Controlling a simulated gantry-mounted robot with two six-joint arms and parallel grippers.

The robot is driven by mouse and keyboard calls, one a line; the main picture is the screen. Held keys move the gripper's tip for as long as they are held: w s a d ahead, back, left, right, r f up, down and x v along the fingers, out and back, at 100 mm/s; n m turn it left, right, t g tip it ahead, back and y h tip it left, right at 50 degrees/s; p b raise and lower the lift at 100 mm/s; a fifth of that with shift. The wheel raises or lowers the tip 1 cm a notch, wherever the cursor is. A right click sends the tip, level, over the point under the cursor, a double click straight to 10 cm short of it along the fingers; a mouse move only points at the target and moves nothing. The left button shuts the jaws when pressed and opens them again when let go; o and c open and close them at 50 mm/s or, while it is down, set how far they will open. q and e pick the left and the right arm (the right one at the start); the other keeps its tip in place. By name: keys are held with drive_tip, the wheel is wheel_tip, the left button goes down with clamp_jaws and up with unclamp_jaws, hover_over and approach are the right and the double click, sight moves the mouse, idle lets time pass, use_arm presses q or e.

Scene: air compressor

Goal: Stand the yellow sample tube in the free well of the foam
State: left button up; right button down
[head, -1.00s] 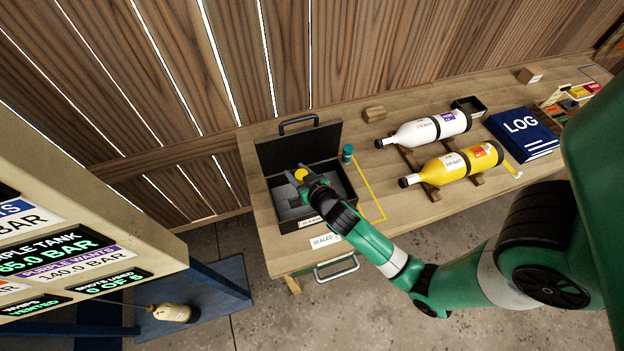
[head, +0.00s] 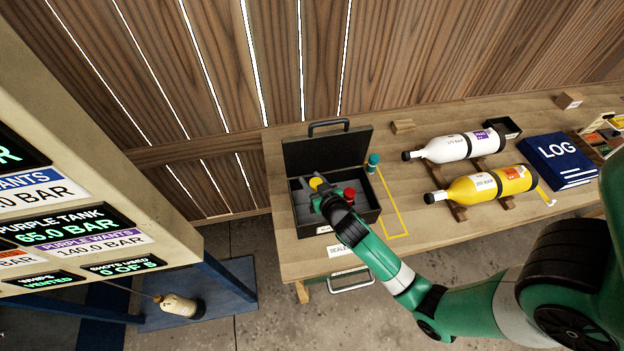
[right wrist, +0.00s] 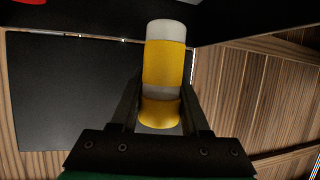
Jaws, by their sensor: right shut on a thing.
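The yellow sample tube (head: 318,184) is in my right gripper (head: 320,192), at the open black case (head: 370,214). In the right wrist view the tube (right wrist: 164,62) sits between the two fingers (right wrist: 162,108); it has a yellow body with pale bands. The grey foam (head: 301,202) shows inside the case on the left. My gripper and forearm hide much of the foam, so I cannot see the free well or whether the tube touches it. My left gripper is not in view.
A red-capped tube (head: 349,194) is in the case, just right of my gripper. The raised lid (head: 325,152) is behind. White (head: 455,147) and yellow (head: 480,186) cylinders lie on racks further right.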

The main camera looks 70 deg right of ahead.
drive_tip(key=shift+f+b, duration=1.85)
drive_tip(key=shift+f, duration=0.7)
drive_tip(key=shift+f, duration=0.1)
drive_tip(key=shift+f+b, duration=1.05)
drive_tip(key=shift+b, duration=0.05)
drive_tip(key=shift+c, duration=1.6)
unclamp_jaws()
drive_tip(key=p+v, duration=0.2)
drive_tip(key=v, duration=0.9)
drive_tip(key=shift+s+a+r, duration=0.15)
drive_tip(key=shift+s+a, duration=0.05)
drive_tip(key=shift+s, duration=0.05)
